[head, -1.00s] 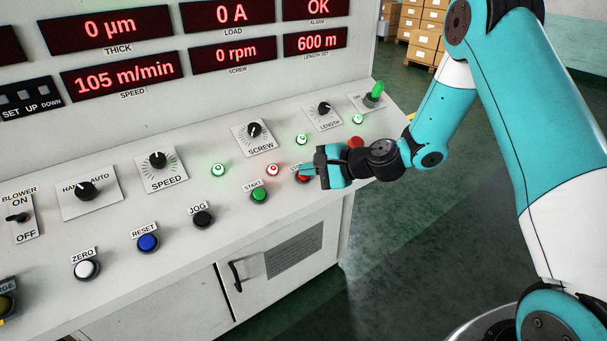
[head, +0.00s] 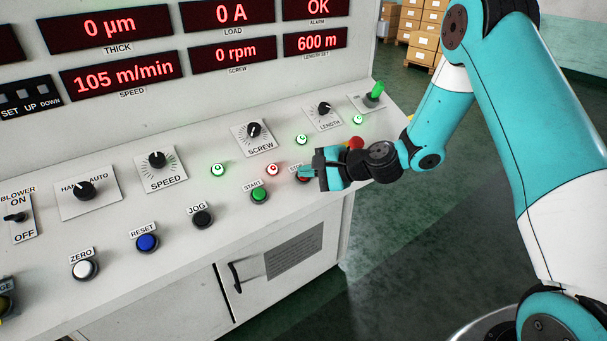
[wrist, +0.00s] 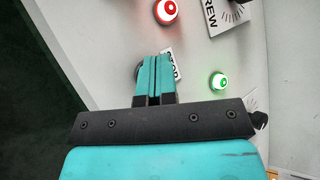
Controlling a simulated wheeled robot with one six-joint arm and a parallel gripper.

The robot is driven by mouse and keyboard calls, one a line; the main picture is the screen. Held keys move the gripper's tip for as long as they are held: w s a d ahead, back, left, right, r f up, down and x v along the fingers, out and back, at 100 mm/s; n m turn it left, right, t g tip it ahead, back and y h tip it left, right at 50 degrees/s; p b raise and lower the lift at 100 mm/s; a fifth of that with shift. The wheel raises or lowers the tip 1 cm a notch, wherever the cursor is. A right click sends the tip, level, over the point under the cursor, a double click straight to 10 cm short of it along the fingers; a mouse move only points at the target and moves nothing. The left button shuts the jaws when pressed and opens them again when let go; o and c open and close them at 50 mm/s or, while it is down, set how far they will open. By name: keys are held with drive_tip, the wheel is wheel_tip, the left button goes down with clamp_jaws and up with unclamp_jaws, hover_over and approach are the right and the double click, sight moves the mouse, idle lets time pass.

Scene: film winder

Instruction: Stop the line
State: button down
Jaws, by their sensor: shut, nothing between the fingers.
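The red stop button (head: 302,179) is on the sloping panel, right of the green start button (head: 259,195). It is mostly hidden by my gripper (head: 304,172), and its label (head: 295,168) is partly covered. My gripper is shut and empty, with its fingertips over the button. In the wrist view, the shut fingers (wrist: 154,58) point at the panel beside the partly covered label (wrist: 175,62). A dark rim shows at their left edge; the button's face is hidden. I cannot tell whether the fingertips touch it. The speed display (head: 122,77) reads 105 m/min.
A lit red lamp (head: 272,170) sits left of my gripper, with green lamps (head: 301,140) around. The screw dial (head: 254,131) and length dial (head: 324,109) stand farther back. Open floor lies right of the panel.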

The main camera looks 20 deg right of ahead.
drive_tip(key=shift+r, duration=0.15)
drive_tip(key=shift+s+d+r+p, duration=0.15)
drive_tip(key=shift+s+r+p, duration=0.25)
drive_tip(key=shift+r+p, duration=0.25)
drive_tip(key=shift+r, duration=0.1)
drive_tip(key=r+p, duration=0.1)
drive_tip(key=s+r+p, duration=0.1)
drive_tip(key=r, duration=0.1)
drive_tip(key=s+r+p, duration=0.1)
drive_tip(key=shift+d+r, duration=0.15)
drive_tip(key=shift+d, duration=0.2)
drive_tip(key=shift+a, duration=0.1)
